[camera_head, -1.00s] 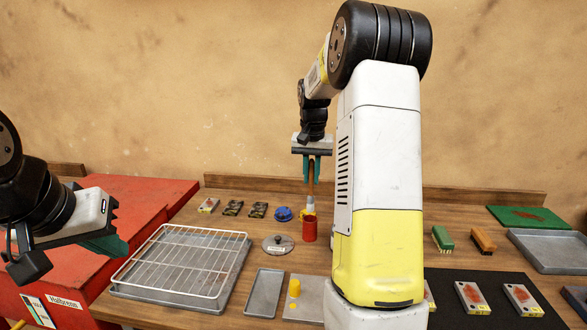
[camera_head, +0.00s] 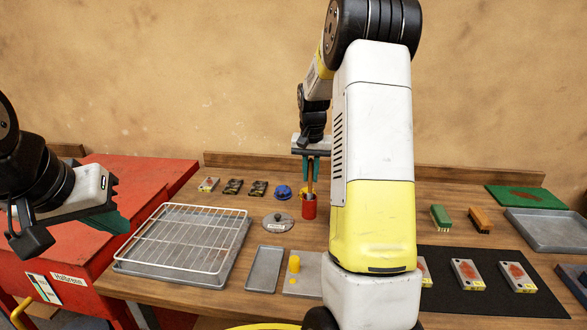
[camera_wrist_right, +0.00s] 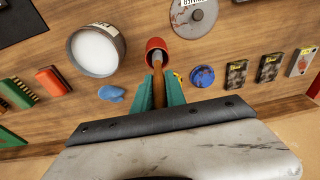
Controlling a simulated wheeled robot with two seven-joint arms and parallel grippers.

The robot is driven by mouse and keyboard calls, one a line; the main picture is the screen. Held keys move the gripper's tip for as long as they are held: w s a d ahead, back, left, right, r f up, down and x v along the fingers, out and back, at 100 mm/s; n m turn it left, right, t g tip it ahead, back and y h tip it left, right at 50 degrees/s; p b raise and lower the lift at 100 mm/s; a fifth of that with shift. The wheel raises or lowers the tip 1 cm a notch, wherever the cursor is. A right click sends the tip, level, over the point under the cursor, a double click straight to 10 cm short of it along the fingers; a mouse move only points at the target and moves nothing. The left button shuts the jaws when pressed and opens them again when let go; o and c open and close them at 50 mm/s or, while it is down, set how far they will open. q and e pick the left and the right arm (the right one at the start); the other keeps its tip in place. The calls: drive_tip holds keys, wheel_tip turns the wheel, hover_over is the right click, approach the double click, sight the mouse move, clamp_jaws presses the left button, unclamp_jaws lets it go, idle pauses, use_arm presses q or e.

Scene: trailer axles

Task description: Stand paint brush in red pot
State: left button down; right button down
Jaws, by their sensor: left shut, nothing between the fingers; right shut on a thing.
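The red pot (camera_head: 309,208) stands upright on the wooden bench; its open mouth shows in the right wrist view (camera_wrist_right: 157,46). My right gripper (camera_head: 310,178) is above the pot and shut on the brown handle of the paint brush (camera_head: 309,187). The brush is roughly upright, and its lower end reaches into the pot's mouth. My left gripper (camera_head: 122,222) is shut and empty at the left, above the red cabinet's side.
A wire rack on a tray (camera_head: 185,238), a round grey lid (camera_head: 278,222) and a narrow grey tray (camera_head: 264,268) lie nearby. A blue item (camera_head: 283,191) is close to the pot's left. A large white-filled tin (camera_wrist_right: 96,50) stands beside the pot in the wrist view.

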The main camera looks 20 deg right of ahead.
sight(311, 159)
drive_tip(key=shift+f, duration=0.1)
drive_tip(key=c, duration=1.3)
unclamp_jaws()
drive_tip(key=r, duration=0.5)
drive_tip(key=s+r, duration=0.1)
drive_tip(key=r, duration=0.1)
drive_tip(key=shift+a+r, duration=0.2)
drive_tip(key=shift+r, duration=0.2)
